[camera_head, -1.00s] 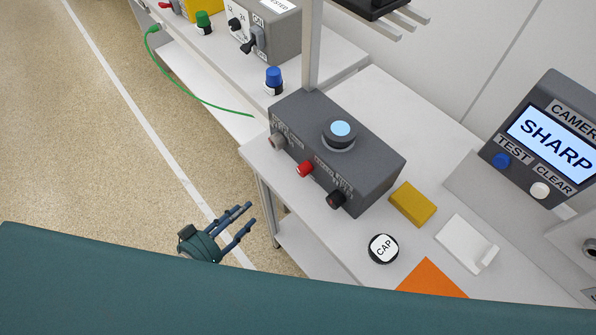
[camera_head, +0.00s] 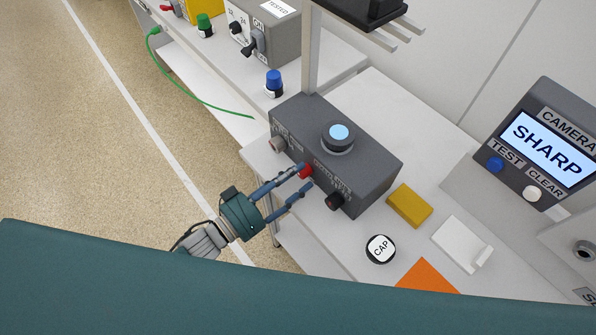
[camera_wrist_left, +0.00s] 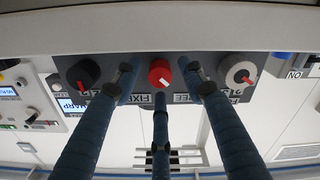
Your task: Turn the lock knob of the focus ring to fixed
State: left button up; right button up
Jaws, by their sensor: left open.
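The dark grey box (camera_head: 370,165) has a pale blue round lens on top and three knobs on its front face. The red knob (camera_head: 305,171) is the middle one. In the left wrist view the red knob (camera_wrist_left: 160,73) has a white pointer mark aimed to the lower right, with partly covered FIXED and FREE labels below it. My left gripper (camera_head: 306,178) is open at the red knob. In the left wrist view its fingers (camera_wrist_left: 160,80) stand to the left, right and below the knob; contact cannot be told. My right gripper is out of view.
A grey knob (camera_head: 278,143) and a black knob (camera_head: 336,200) flank the red one. A yellow block (camera_head: 409,206), a CAP disc (camera_head: 380,249) and an orange sheet (camera_head: 427,277) lie on the white table. A camera screen (camera_head: 552,147) reads SHARP.

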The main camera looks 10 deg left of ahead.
pick_arm(q)
jog(key=shift+w+d, duration=0.35)
jog(key=shift+w, duration=0.1)
grip_shut()
